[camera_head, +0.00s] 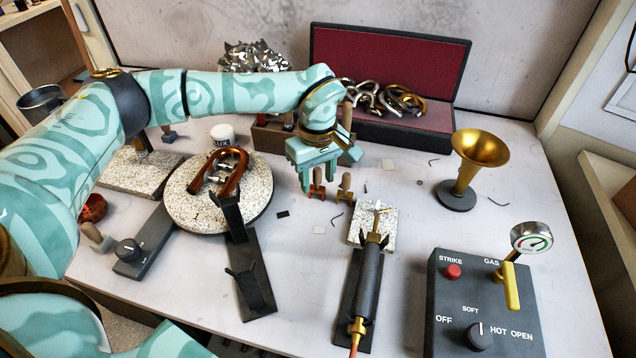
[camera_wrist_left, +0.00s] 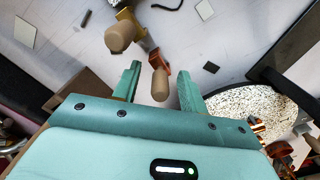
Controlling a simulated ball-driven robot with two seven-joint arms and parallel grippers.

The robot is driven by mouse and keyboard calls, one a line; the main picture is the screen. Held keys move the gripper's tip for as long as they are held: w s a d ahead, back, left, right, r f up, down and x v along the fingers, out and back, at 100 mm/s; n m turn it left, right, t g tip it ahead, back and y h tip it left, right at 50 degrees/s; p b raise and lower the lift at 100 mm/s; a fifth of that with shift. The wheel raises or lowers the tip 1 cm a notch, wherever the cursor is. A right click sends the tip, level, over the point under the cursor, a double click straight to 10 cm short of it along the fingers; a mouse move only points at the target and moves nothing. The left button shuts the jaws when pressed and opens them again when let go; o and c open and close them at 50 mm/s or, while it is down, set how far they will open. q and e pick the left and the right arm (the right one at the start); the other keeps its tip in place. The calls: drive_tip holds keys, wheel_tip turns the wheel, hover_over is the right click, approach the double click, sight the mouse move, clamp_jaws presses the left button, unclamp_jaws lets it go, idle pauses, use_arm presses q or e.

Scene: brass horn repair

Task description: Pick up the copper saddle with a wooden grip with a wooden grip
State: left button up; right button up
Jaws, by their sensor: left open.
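The copper saddle with a wooden grip (camera_head: 317,194) stands on the table below my left gripper in the head view, its upper part close to the fingers. In the left wrist view its rounded wooden grip (camera_wrist_left: 160,86) points up between the two fingers, with copper showing beyond it. My left gripper (camera_head: 318,175) is open, with its fingers on either side of the grip in the wrist view (camera_wrist_left: 159,80). I cannot tell whether they touch it. My right gripper is not in view.
A similar brass-coloured tool with a wooden grip (camera_head: 344,188) stands close beside the saddle; its grip shows in the wrist view (camera_wrist_left: 119,38). A round speckled turntable (camera_head: 255,205) holds copper tubing. A torch (camera_head: 366,275) on its stand, a brass bell (camera_head: 470,165) and a control box (camera_head: 475,315) are nearby.

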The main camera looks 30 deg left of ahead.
use_arm(q)
clamp_jaws()
drive_tip(key=shift+r, duration=0.1)
